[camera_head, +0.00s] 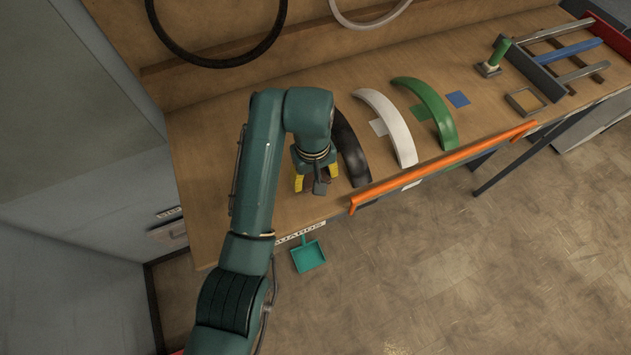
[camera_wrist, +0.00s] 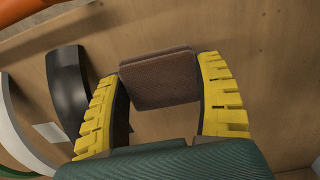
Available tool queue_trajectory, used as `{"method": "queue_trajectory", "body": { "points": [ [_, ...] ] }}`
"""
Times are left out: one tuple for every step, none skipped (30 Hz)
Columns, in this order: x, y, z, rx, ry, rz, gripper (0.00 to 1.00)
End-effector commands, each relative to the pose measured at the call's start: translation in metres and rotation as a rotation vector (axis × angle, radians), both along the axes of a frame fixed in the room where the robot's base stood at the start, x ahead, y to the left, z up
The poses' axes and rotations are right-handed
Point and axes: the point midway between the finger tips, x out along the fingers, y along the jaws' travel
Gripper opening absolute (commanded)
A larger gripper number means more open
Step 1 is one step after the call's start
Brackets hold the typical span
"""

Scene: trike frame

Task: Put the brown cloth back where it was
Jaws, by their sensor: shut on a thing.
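The brown cloth (camera_wrist: 160,82) is a small folded rectangular pad in the wrist view. It sits between the two yellow ribbed fingers of my gripper (camera_wrist: 160,68), which are shut on it. The wooden workbench (camera_wrist: 265,70) lies beyond the cloth; I cannot tell how far above the bench the cloth is. In the head view, my gripper (camera_head: 315,178) points down over the left front part of the bench, just left of the black fender (camera_head: 350,145). The cloth is hard to make out there.
White (camera_head: 390,125) and green (camera_head: 431,108) curved fenders lie right of the black one. An orange bar (camera_head: 440,165) runs along the front edge. A teal dustpan (camera_head: 308,257) is below the bench edge.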

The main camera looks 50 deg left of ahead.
Motion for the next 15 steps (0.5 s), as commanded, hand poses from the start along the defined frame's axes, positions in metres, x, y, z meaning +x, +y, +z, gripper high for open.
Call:
{"method": "queue_trajectory", "body": {
  "points": [
    [0.000, 0.000, -0.004, 0.000, 0.000, 0.000, 0.37],
    [0.000, 0.000, -0.007, -0.001, 0.000, 0.000, 0.37],
    [-0.001, -0.001, -0.012, -0.001, 0.001, 0.000, 0.37],
    [-0.001, -0.001, -0.017, -0.001, 0.003, 0.000, 0.37],
    [0.000, 0.000, -0.022, -0.002, 0.002, 0.000, 0.37],
    [0.000, 0.000, -0.027, -0.001, 0.001, 0.000, 0.37],
    [0.000, 0.000, -0.030, -0.001, 0.001, 0.000, 0.37],
    [0.000, 0.000, -0.033, -0.001, 0.000, 0.000, 0.37],
    [0.000, -0.001, -0.035, -0.001, 0.001, 0.000, 0.37],
    [0.000, -0.001, -0.036, -0.001, 0.000, 0.000, 0.37],
    [0.000, 0.000, -0.036, 0.000, 0.000, 0.000, 0.37],
    [0.000, 0.000, -0.037, 0.000, 0.000, 0.000, 0.37],
    [0.000, 0.000, -0.037, 0.000, 0.000, 0.000, 0.37],
    [0.000, 0.000, -0.036, 0.000, 0.000, 0.000, 0.37],
    [0.000, 0.000, -0.037, 0.000, 0.000, 0.000, 0.37]
  ]
}}
